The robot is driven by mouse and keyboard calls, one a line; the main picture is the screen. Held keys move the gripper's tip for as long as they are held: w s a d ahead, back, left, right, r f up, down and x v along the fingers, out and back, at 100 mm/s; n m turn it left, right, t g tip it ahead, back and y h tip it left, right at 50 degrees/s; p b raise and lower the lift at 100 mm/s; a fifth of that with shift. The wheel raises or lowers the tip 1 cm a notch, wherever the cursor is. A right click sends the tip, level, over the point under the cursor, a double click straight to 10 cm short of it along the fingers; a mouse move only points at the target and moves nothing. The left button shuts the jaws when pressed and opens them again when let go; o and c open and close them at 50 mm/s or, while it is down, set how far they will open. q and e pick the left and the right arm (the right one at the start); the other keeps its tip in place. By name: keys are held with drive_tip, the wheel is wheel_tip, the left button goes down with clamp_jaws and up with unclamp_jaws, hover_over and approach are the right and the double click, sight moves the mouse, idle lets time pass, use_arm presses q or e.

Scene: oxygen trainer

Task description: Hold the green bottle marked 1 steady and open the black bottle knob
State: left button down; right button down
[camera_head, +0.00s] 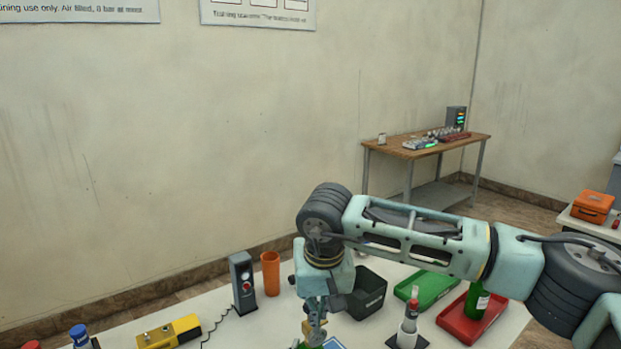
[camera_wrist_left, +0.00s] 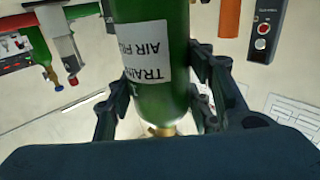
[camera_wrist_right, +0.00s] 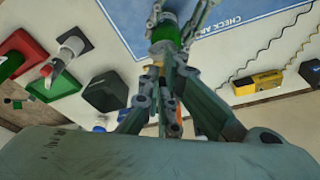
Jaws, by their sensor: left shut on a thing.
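The green bottle (camera_wrist_left: 165,98) with a white label stands between the fingers of my left gripper (camera_wrist_left: 160,100), which is shut on its body. The right fingers are close together at the brass neck. They hide the black knob, and I cannot tell whether they grip it. In the head view, the right gripper (camera_head: 315,325) points down at the table.
A black bin (camera_head: 368,292), a green tray (camera_head: 425,288) and a red tray (camera_head: 455,324) with another green bottle (camera_head: 477,300) are to the right. A grey red-topped bottle (camera_head: 408,325) stands near. An orange tube (camera_head: 270,273), a grey device (camera_head: 242,283) and a yellow box (camera_head: 170,333) are left.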

drive_tip(key=shift+s+d+f, duration=0.2)
drive_tip(key=shift+d+f, duration=0.05)
drive_tip(key=shift+f, duration=0.15)
wheel_tip(320, 180, up, 6)
drive_tip(key=shift+s+r, duration=0.15)
drive_tip(key=shift+r, duration=0.1)
idle(0.6)
drive_tip(key=shift+a, duration=0.1)
drive_tip(key=shift+w+a+f, duration=0.1)
drive_tip(key=shift+a+f, duration=0.4)
drive_tip(key=shift+f, duration=0.5)
drive_tip(key=shift+w+a+f, duration=0.1)
drive_tip(key=shift+a+f, duration=0.4)
drive_tip(key=shift+f, duration=0.5)
drive_tip(key=shift+w+a+f, duration=0.1)
drive_tip(key=shift+a+f, duration=0.4)
drive_tip(key=shift+f, duration=0.5)
